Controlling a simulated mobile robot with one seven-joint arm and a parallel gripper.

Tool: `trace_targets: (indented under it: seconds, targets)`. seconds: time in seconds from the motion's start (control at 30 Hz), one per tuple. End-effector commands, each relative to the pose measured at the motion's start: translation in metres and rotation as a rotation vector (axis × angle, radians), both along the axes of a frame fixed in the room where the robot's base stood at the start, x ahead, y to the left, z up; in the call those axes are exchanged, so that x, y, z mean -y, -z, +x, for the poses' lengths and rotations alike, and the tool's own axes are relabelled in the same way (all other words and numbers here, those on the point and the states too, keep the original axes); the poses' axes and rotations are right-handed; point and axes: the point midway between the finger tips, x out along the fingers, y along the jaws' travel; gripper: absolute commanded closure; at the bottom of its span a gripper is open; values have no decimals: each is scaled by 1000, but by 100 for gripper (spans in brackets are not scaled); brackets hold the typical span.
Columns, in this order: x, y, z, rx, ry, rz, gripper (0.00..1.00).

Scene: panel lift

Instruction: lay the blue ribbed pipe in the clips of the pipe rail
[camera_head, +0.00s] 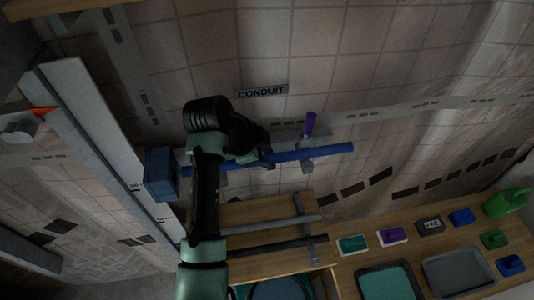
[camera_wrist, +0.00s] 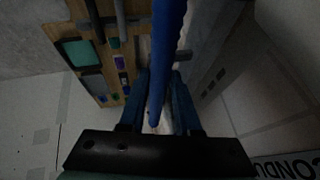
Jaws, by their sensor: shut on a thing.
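The blue ribbed pipe (camera_head: 325,152) lies nearly level across the head view, its right end slightly higher. My gripper (camera_head: 268,158) is shut on it near its middle. In the wrist view the pipe (camera_wrist: 168,45) runs from the top edge down between my two blue fingers (camera_wrist: 158,100). Behind the pipe, below the CONDUIT sign (camera_head: 262,91), are grey rail parts (camera_head: 286,135) on the tiled wall, with a purple piece (camera_head: 310,123) standing up at the right. The pipe crosses in front of a grey bracket (camera_head: 307,166); whether it sits in any clip, I cannot tell. My arm hides part of the pipe's left side.
A blue box (camera_head: 161,174) is near the pipe's left end. Below is a wooden rack with a grey bar (camera_head: 270,225) and a dark bar (camera_head: 280,245).

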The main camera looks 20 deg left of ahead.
Motion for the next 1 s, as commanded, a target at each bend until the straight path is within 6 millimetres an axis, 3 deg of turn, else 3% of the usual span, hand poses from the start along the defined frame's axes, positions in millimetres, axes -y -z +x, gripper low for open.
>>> trace_targets:
  seconds: [0.47, 0.5, 0.7, 1.0]
  targets:
    - [0, 6, 0, 0, 0, 0, 100]
    - [0, 6, 0, 0, 0, 0, 67]
    - [0, 6, 0, 0, 0, 0, 33]
    - [0, 5, -1, 0, 0, 0, 33]
